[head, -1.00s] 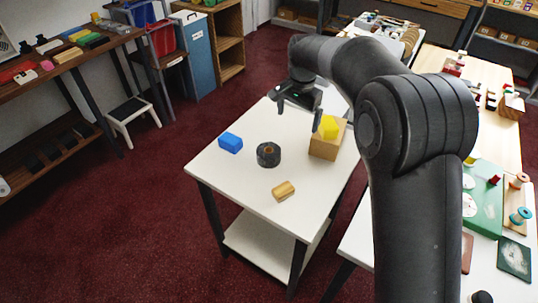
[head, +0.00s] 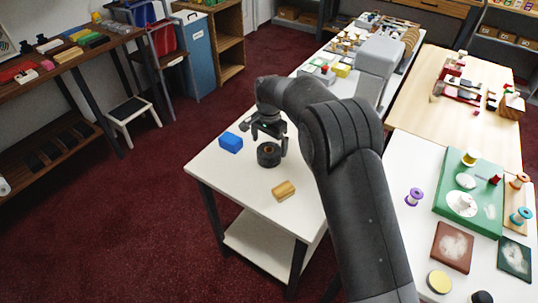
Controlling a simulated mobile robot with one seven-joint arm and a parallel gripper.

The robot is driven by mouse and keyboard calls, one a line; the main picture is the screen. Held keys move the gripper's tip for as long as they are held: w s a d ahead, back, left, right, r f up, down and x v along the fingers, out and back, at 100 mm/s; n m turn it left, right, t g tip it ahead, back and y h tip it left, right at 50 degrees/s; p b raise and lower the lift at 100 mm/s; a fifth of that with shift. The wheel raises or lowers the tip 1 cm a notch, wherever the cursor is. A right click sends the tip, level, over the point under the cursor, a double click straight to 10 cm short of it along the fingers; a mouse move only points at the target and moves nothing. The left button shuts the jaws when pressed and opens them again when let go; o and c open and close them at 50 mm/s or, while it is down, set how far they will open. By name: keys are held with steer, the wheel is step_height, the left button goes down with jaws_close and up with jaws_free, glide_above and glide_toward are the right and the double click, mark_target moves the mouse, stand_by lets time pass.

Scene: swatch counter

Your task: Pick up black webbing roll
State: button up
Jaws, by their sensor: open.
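The black webbing roll (head: 268,160) lies flat on the white side table (head: 225,179), with a brown centre showing in its top. My gripper (head: 268,143) is open just above and behind the roll, pointing down. Its fingers appear close to the roll's upper edge; I cannot tell whether they touch it.
A blue block (head: 230,142) lies left of the roll, and a yellow-tan wooden block (head: 284,190) lies in front of it to the right. My arm covers the table's right part. The table's front left area is clear.

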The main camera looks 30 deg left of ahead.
mark_target(270, 149)
steer(key=f, duration=0.4)
steer(key=shift+w+d+f, duration=0.1)
steer(key=shift+w+f, duration=0.1)
steer(key=c, duration=1.1)
steer(key=shift+r, duration=0.2)
